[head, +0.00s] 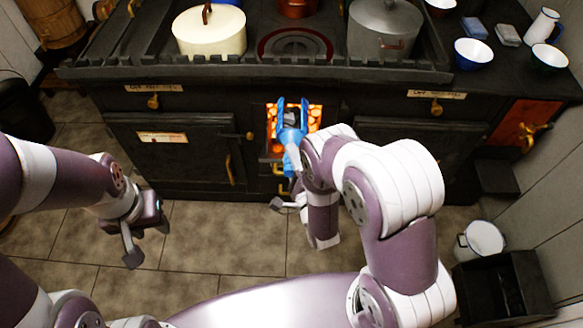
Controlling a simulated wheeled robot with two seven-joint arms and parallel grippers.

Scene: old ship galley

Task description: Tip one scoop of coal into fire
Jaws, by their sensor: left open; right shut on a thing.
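The blue scoop (290,139) points away from me into the small square firebox opening in the middle of the black range. A dark lump of coal (291,116) shows in its pan. The fire (315,113) glows orange around the scoop on both sides. My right gripper (292,199) is shut on the scoop's handle, in front of the range; the wrist partly hides the grip. My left gripper (143,232) is open and empty above the floor at left, well apart from the range.
The range (182,133) has oven doors either side of the firebox. A cream pot (209,34) and a grey pot (385,32) stand on top. A black coal box (540,280) and a white bucket (484,238) stand at lower right. The tiled floor at left is clear.

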